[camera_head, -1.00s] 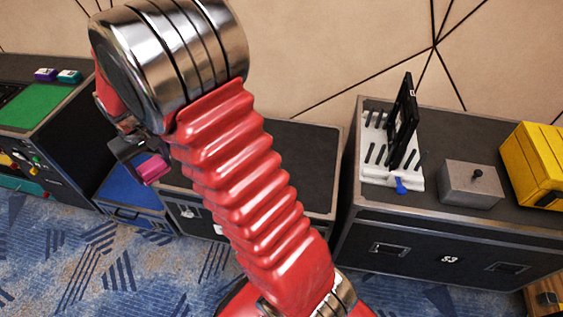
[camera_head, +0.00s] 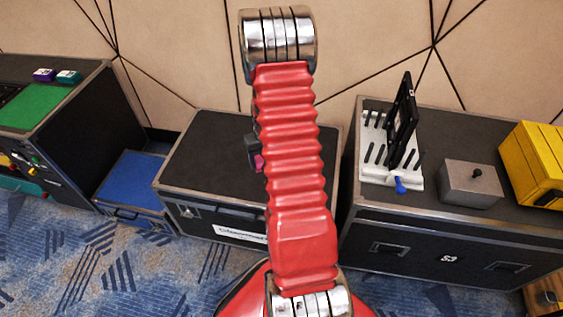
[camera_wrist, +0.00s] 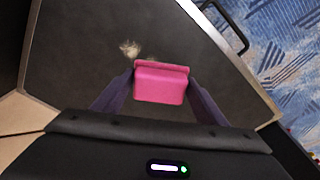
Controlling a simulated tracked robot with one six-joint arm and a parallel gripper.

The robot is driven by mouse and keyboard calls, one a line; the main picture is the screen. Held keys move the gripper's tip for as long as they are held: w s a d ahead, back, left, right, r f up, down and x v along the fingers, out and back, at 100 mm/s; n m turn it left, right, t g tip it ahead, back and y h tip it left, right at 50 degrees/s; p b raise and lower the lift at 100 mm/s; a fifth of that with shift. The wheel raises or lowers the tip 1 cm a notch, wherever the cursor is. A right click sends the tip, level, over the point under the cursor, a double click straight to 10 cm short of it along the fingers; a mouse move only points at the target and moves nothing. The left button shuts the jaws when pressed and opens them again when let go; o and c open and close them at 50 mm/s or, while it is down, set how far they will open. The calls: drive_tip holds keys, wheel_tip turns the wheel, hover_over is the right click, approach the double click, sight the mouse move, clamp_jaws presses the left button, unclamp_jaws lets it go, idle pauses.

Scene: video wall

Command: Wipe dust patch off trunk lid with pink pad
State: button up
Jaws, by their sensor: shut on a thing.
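The pink pad (camera_wrist: 161,83) is held between the two fingers of my gripper (camera_wrist: 160,88) in the wrist view. A pale dust patch (camera_wrist: 130,48) lies on the dark trunk lid (camera_wrist: 80,50), just beyond the pad and a little to its left. The pad is over the lid; I cannot tell whether it touches it. In the head view the trunk lid (camera_head: 205,150) is the middle black case top. My red arm covers its right part, and only a bit of the pink pad (camera_head: 259,162) shows beside the arm. The dust patch is not visible there.
A black case (camera_head: 450,240) on the right carries a white rack (camera_head: 375,175) with a black frame, a grey box (camera_head: 470,184) and a yellow case (camera_head: 535,165). A low blue case (camera_head: 135,185) stands left of the trunk. A trunk handle (camera_wrist: 232,32) shows in the wrist view.

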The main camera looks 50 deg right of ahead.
drive_tip(key=shift+m, duration=0.4)
drive_tip(key=s+d, duration=0.1)
drive_tip(key=s+d+f, duration=0.2)
drive_tip(key=s, duration=0.1)
drive_tip(key=shift+d+f, duration=0.25)
drive_tip(key=shift+d, duration=0.05)
